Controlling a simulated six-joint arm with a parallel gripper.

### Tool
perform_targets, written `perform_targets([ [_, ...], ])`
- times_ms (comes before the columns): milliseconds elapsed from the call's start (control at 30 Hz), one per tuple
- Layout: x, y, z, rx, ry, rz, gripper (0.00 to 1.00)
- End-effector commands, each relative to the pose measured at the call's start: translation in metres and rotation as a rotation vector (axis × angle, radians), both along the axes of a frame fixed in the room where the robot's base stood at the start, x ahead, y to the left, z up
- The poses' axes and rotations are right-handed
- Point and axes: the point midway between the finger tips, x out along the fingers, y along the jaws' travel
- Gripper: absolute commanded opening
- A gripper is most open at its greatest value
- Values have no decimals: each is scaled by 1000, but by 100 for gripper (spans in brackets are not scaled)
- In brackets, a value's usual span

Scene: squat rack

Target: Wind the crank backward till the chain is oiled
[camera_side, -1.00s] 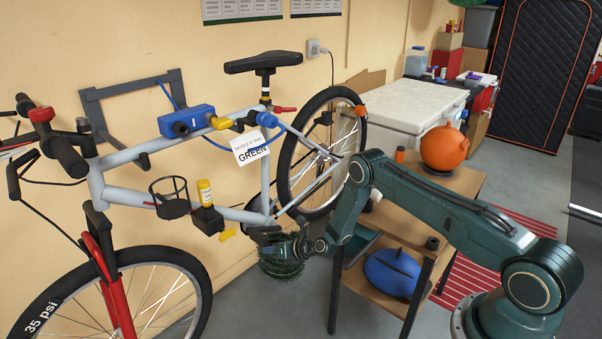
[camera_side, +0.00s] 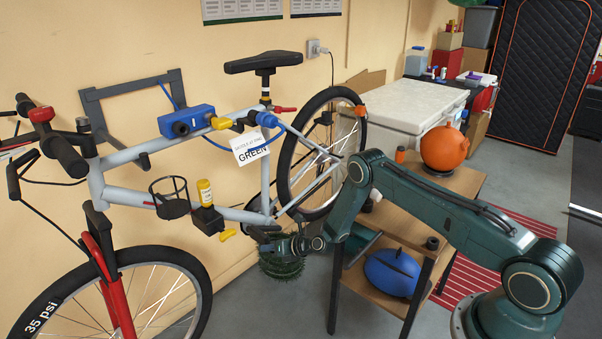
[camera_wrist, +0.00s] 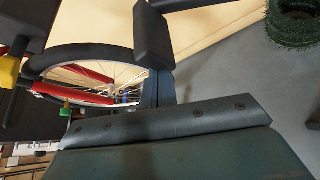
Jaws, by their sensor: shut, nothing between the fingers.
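The grey bicycle (camera_side: 180,199) hangs on a wall mount in the side view. A yellow pedal-like piece (camera_side: 228,235) shows below the frame, left of my gripper; the crank arm is mostly hidden. My gripper (camera_side: 264,236) is shut and empty, low beside the bottom of the frame, near the rear wheel (camera_side: 281,165). Whether it touches the crank I cannot tell. In the wrist view the shut fingers (camera_wrist: 154,38) show as a dark block, with a wheel and red fork behind. The chain cannot be made out.
A blue clamp (camera_side: 187,121) holds the top tube, and a white tag (camera_side: 250,148) hangs from the frame. A green coiled bundle (camera_side: 281,264) lies below my gripper. A wooden shelf (camera_side: 411,204) with an orange kettlebell-like object (camera_side: 444,148) stands right, close to my arm.

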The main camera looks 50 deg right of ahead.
Motion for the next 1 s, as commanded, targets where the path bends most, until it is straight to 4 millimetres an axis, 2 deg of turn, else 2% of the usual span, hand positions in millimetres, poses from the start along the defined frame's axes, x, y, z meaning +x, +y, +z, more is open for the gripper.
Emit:
perform_targets([
  [367,1,-26,37,-1,-4,-4,0],
  [700,1,-69,71,-1,-5,-5,0],
  [1000,1,-108,88,-2,-6,-3,0],
])
